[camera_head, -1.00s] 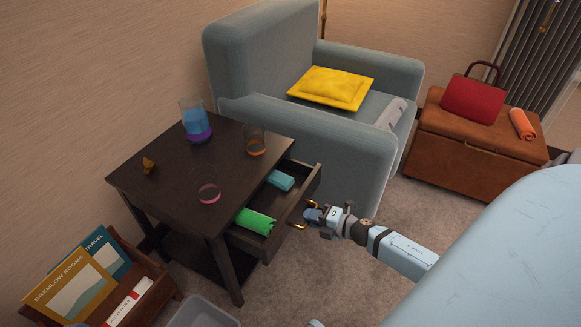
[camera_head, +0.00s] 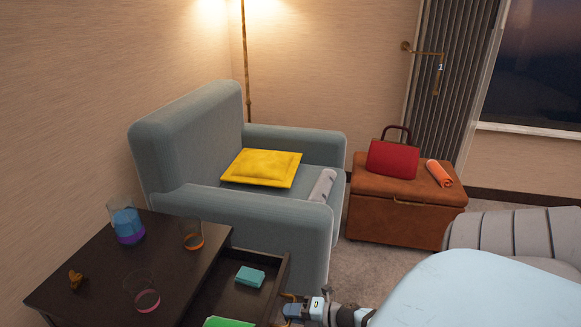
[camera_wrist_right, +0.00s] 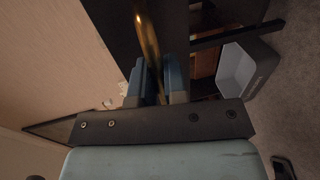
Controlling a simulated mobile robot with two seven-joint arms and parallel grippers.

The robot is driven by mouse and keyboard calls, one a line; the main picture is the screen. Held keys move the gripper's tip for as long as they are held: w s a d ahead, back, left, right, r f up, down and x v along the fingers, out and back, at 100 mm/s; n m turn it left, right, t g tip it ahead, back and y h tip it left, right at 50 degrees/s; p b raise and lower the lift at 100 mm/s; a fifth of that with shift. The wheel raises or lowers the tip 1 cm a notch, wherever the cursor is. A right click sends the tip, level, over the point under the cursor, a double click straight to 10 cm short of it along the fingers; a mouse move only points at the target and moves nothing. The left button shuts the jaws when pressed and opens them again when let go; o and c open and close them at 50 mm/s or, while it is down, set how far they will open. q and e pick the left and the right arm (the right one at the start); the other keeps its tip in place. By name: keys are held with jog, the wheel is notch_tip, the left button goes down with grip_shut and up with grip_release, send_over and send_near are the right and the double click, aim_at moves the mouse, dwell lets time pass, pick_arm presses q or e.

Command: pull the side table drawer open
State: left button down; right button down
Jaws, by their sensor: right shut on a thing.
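The dark side table (camera_head: 95,262) stands at the lower left in the head view. Its drawer (camera_head: 216,297) is pulled out to the right, with a teal folded item (camera_head: 250,277) and a green item (camera_head: 228,322) inside. My right gripper (camera_head: 291,308) is at the drawer front, at the bottom edge of the head view. In the right wrist view its blue fingers (camera_wrist_right: 155,84) are shut on the brass handle (camera_wrist_right: 148,40). The lower drawer front is cut off in the head view. My left gripper is not in view.
On the tabletop stand a blue-purple glass (camera_head: 126,226), two other glasses (camera_head: 192,234) (camera_head: 142,292) and a small brown figure (camera_head: 76,279). A grey armchair (camera_head: 290,212) is close behind the drawer. A grey bin (camera_wrist_right: 240,68) shows in the wrist view.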

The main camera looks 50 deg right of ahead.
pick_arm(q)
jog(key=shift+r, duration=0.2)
pick_arm(e)
jog(key=c, duration=1.2)
grip_release()
